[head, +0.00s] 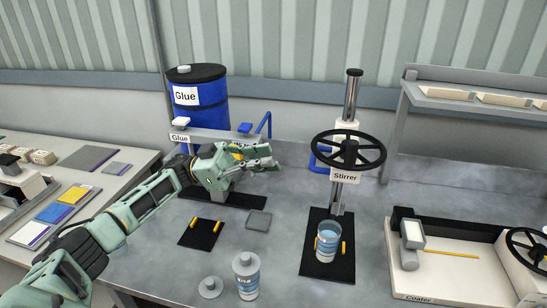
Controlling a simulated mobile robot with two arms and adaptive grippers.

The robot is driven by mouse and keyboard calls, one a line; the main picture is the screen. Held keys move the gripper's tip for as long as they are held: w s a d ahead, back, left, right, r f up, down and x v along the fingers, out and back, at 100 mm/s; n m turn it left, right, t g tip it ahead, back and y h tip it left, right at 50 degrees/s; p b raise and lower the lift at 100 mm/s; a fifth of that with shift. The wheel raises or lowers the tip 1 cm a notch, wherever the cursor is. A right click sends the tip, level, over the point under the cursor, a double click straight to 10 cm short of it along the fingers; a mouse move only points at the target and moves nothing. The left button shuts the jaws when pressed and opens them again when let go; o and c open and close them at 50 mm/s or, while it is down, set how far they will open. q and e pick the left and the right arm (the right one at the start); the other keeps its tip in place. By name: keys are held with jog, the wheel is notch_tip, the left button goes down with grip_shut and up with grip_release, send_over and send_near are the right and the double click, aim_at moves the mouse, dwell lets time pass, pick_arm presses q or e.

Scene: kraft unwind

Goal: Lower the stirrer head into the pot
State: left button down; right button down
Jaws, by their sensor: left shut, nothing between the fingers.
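The stirrer (345,177) stands right of the middle, with a labelled block and a black handwheel (323,137) on a tall metal column. A thin shaft hangs below the block. A clear pot (328,241) with blue liquid stands upright on the stirrer's black base, between two yellow pegs. I cannot tell the stirrer head clearly, nor whether its tip is above or inside the pot. My left gripper (268,158) is shut and empty. It is left of the handwheel and apart from it, in front of the glue station. My right gripper is not in view.
A blue glue drum (198,97) stands behind my left arm. The coater (440,297) and a shelf (480,95) are at right.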

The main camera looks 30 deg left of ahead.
aim_at(317, 154)
pick_arm(q)
jog(key=p+x, duration=0.3)
jog(key=x, duration=0.5)
jog(key=shift+s+d+r+p, duration=0.2)
jog(key=shift+d+p, duration=0.1)
jog(key=shift+p, duration=0.1)
jog(key=shift+f, duration=0.1)
jog(key=shift+f, duration=0.1)
jog(key=shift+f+b, duration=0.6)
notch_tip(317, 154, down, 14)
jog(key=b, duration=1)
jog(key=shift+b, duration=0.35)
jog(key=shift+s, duration=0.15)
